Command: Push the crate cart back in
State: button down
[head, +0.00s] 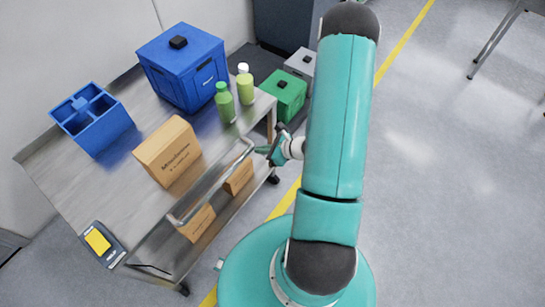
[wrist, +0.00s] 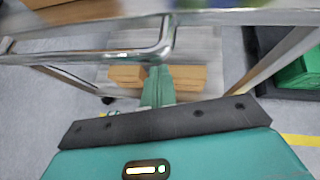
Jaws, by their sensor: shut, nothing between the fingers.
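The steel cart (head: 112,178) stands left of my arm in the head view, with a flat top, a lower shelf and a bent tube handle (head: 210,187) along its near right side. In the wrist view the handle (wrist: 85,57) crosses the upper left and bends up near the middle. My gripper (head: 266,151) is shut and empty at the far end of the handle. In the wrist view its fingers (wrist: 158,80) point forward, close to the handle's bend. I cannot tell whether they touch it.
The top carries a blue crate (head: 184,68), a blue divided tray (head: 92,119), a cardboard box (head: 168,151), two green bottles (head: 225,102) and a yellow-screened device (head: 99,241). Cardboard boxes (head: 197,222) sit below. A green crate (head: 284,95) stands beyond the cart.

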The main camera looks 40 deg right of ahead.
aim_at(204, 111)
jog(key=w+a, duration=0.3)
jog(key=w, duration=0.5)
jog(key=w+a, duration=0.3)
jog(key=w, duration=0.6)
jog(key=w+a, duration=0.2)
jog(key=w, duration=0.7)
jog(key=shift+w+a, duration=0.25)
jog(key=shift+a, duration=0.15)
jog(key=shift+w+a+r, duration=0.15)
jog(key=shift+w, duration=0.35)
